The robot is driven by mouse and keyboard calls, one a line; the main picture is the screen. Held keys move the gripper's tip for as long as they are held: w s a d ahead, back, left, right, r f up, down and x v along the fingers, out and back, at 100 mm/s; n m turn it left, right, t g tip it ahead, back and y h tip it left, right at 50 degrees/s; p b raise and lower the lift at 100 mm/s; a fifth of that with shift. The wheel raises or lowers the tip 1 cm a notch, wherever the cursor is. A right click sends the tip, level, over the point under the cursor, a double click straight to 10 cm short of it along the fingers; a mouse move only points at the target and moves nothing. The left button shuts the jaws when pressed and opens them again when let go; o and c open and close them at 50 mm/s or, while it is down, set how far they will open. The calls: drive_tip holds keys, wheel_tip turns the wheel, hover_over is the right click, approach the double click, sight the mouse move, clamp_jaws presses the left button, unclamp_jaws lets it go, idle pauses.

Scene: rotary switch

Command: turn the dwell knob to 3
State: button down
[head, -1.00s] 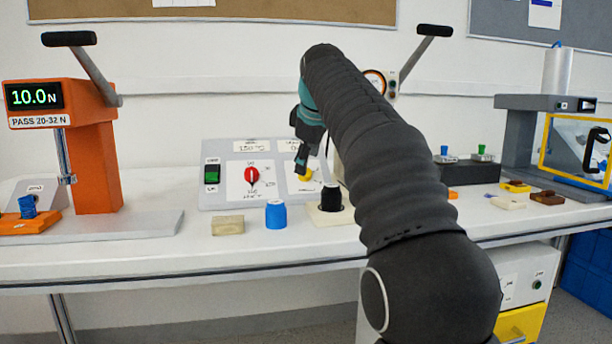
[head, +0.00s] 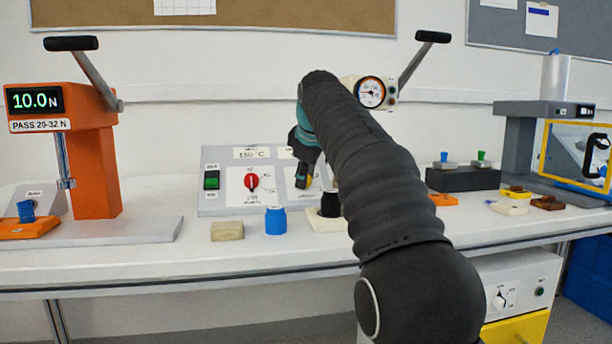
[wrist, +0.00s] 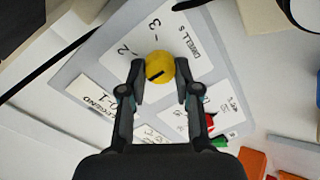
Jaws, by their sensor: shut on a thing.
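The yellow dwell knob (wrist: 159,64) sits on the pale control panel (wrist: 78,60), beside the printed word DWELL S and the numbers 2 and 3. A short dark mark shows on its face; I cannot tell which number it points to. My gripper (wrist: 160,75) is shut on the knob, one dark finger on each side. In the head view my gripper (head: 302,180) is at the right part of the panel, and only a sliver of the yellow knob (head: 309,182) shows beside it.
A red knob (head: 252,182) and a green switch (head: 212,180) are on the same panel. A blue cap (head: 276,220), a beige block (head: 227,231) and a black knob in a pale base (head: 325,222) stand in front. An orange press (head: 95,160) is left.

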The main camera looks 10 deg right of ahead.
drive_tip(key=shift+m+p, duration=0.3)
drive_tip(key=shift+p, duration=0.1)
drive_tip(key=shift+m+p, duration=0.55)
drive_tip(key=shift+m, duration=0.05)
drive_tip(key=m+p, duration=0.2)
drive_tip(key=m, duration=0.1)
drive_tip(key=shift+w+d, duration=0.1)
drive_tip(key=m+p, duration=0.3)
drive_tip(key=m, duration=0.3)
drive_tip(key=shift+m+y+p, duration=0.3)
drive_tip(key=m+p, duration=0.2)
drive_tip(key=m, duration=0.4)
drive_tip(key=shift+d+f+t, duration=0.1)
drive_tip(key=shift+d+t, duration=0.05)
drive_tip(key=shift+t, duration=0.15)
drive_tip(key=m+p, duration=0.1)
drive_tip(key=m, duration=0.5)
drive_tip(key=shift+f, duration=0.15)
drive_tip(key=shift+m+p, duration=0.3)
drive_tip(key=c, duration=0.8)
unclamp_jaws()
